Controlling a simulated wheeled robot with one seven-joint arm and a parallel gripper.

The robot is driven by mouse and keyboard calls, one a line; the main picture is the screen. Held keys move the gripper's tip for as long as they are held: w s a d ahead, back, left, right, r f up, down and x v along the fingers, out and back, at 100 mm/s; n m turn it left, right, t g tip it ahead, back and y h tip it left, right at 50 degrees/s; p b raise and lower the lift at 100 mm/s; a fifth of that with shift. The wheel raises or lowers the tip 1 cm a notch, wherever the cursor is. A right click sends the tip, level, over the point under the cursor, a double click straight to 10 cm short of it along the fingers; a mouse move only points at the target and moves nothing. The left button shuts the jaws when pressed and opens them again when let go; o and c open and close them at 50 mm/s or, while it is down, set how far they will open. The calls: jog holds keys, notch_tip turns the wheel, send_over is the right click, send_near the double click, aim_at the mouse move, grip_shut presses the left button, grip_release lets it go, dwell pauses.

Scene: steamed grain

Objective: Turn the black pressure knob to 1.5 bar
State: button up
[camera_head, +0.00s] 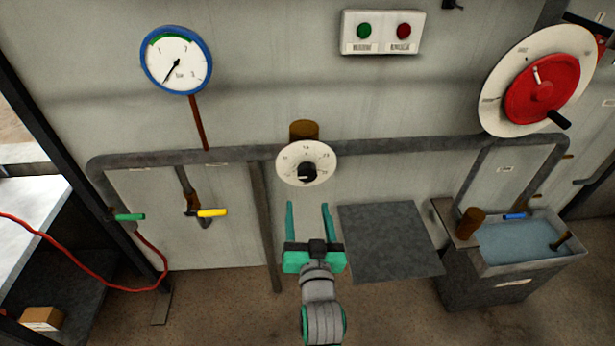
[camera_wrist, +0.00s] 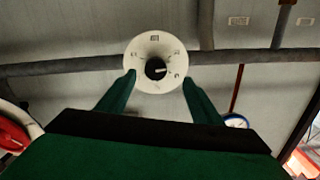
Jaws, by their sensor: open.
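The black pressure knob (camera_head: 307,172) sits at the centre of a round white dial (camera_head: 290,165) on the wall pipe. In the wrist view the knob (camera_wrist: 156,69) shows between and beyond my fingertips, with a light pointer mark on it. My gripper (camera_head: 310,206) is open and empty, below and in front of the dial, apart from the knob. The blue-rimmed pressure gauge (camera_head: 177,60) hangs at upper left, marked in bar. Its black needle points down and to the left, near the low end of the scale. The dial's small numbers are hard to read.
A grey pipe (camera_head: 400,146) runs along the wall behind the dial. A red disc with a black handle (camera_head: 543,88) is at upper right. A button box (camera_head: 382,32) is above. A water basin (camera_head: 520,243) stands at lower right, beside a grey plate (camera_head: 388,240).

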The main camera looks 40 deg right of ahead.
aim_at(307, 177)
jog(key=x, duration=0.7)
jog(key=d+r+x, duration=0.1)
jog(key=x, duration=0.3)
jog(key=shift+d+r, duration=0.1)
jog(key=c, duration=1.1)
